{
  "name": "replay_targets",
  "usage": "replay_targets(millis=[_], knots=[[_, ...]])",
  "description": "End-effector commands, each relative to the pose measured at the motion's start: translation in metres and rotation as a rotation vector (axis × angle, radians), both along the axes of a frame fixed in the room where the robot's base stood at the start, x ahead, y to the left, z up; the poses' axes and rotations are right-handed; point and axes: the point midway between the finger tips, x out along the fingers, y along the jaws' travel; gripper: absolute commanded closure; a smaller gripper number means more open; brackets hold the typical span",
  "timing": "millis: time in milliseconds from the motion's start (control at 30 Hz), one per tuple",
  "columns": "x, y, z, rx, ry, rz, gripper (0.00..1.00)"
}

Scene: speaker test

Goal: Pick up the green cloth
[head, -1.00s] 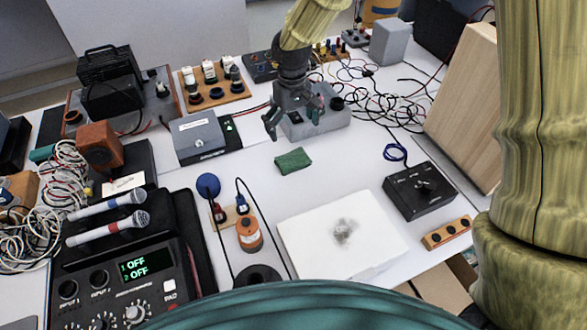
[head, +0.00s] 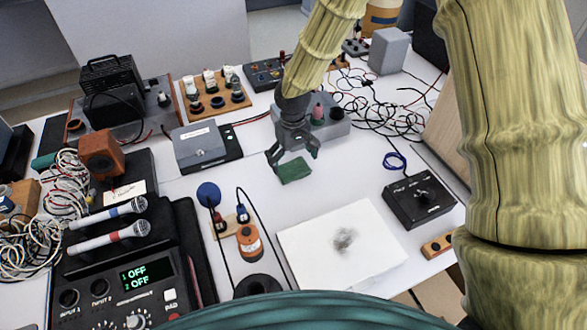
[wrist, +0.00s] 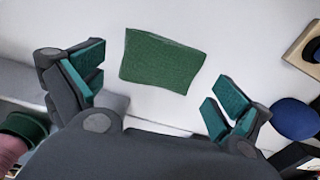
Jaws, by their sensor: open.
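The green cloth (head: 295,170) lies flat on the white table, a small folded-looking rectangle. My gripper (head: 294,160) is just above and behind it in the head view, fingers pointing down and spread apart. In the wrist view the cloth (wrist: 162,60) shows whole, ahead of and between the open fingers of my gripper (wrist: 155,92). Nothing is between the fingers. I cannot tell the exact height of the fingertips above the table.
A grey box (head: 200,145) stands left of the cloth, and a grey unit (head: 330,127) behind it. A white board (head: 330,265) with a grey smudge lies in front. A black control box (head: 420,200) is at the right. Loose wires cover the back right. Table around the cloth is clear.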

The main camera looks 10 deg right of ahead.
Motion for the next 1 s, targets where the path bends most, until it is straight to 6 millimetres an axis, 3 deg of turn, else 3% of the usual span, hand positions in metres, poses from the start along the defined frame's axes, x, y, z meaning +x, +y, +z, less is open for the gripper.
replay_targets(millis=[200, 467, 600, 1000], knots=[[-0.001, 0.000, -0.022, 0.000, 0.001, 0.000, 0.00], [-0.001, 0.000, -0.025, 0.000, -0.001, 0.000, 0.00], [-0.001, 0.001, -0.025, 0.000, 0.000, 0.000, 0.26], [-0.001, 0.000, -0.023, 0.000, -0.001, 0.000, 0.30]])
